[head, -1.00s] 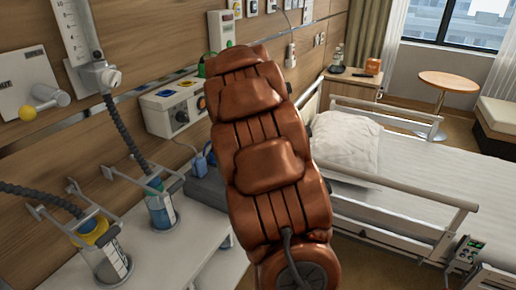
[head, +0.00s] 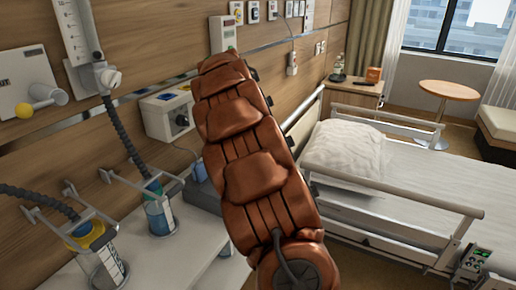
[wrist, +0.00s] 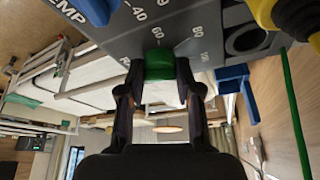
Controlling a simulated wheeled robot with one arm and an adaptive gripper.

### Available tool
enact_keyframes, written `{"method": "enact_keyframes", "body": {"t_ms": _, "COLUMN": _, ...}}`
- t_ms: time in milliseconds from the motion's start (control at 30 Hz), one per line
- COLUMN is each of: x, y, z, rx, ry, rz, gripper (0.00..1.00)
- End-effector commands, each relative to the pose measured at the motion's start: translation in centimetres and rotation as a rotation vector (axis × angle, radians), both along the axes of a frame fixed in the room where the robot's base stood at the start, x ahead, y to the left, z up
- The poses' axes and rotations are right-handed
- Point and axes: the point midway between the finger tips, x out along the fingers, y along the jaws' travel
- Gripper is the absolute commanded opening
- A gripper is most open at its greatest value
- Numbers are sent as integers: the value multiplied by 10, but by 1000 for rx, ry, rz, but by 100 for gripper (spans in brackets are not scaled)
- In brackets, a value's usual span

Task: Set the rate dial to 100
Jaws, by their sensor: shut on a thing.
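In the wrist view, a grey panel (wrist: 120,40) carries a printed scale with marks that read about 40, 60, 80 and 100. A green knob (wrist: 158,62) sits at this scale, with the 60 mark just above it in the picture and the 80 and 100 marks to its right. My gripper (wrist: 158,80) is shut on the green knob, one dark finger on each side. I cannot make out a pointer on the knob. In the head view, my arm hides my gripper and the knob.
A blue lever (wrist: 236,88) and a yellow part (wrist: 290,18) with a green cord are close to the right of my gripper. In the head view, a white wall box (head: 168,112) is partly behind my arm. The bed (head: 420,185) is at the right; two bottles hang at the left.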

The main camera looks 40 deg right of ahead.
Motion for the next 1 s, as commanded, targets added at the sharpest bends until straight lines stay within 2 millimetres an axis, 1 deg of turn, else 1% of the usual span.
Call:
{"method": "enact_keyframes", "body": {"t_ms": 233, "x": -1, "y": -1, "z": 0, "rx": 0, "ry": 1, "rz": -2, "gripper": 0}}
{"method": "enact_keyframes", "body": {"t_ms": 267, "x": -1, "y": -1, "z": -1, "rx": 0, "ry": 1, "rz": -2, "gripper": 35}}
{"method": "enact_keyframes", "body": {"t_ms": 400, "x": -1, "y": -1, "z": 0, "rx": 0, "ry": 1, "rz": 0, "gripper": 50}}
{"method": "enact_keyframes", "body": {"t_ms": 500, "x": 0, "y": 0, "z": 0, "rx": 0, "ry": 1, "rz": 0, "gripper": 59}}
{"method": "enact_keyframes", "body": {"t_ms": 833, "x": 0, "y": 1, "z": 2, "rx": 0, "ry": -1, "rz": 1, "gripper": 59}}
{"method": "enact_keyframes", "body": {"t_ms": 933, "x": 1, "y": 3, "z": 9, "rx": -1, "ry": -2, "rz": 2, "gripper": 59}}
{"method": "enact_keyframes", "body": {"t_ms": 1000, "x": 2, "y": 7, "z": 18, "rx": -3, "ry": -5, "rz": 3, "gripper": 59}}
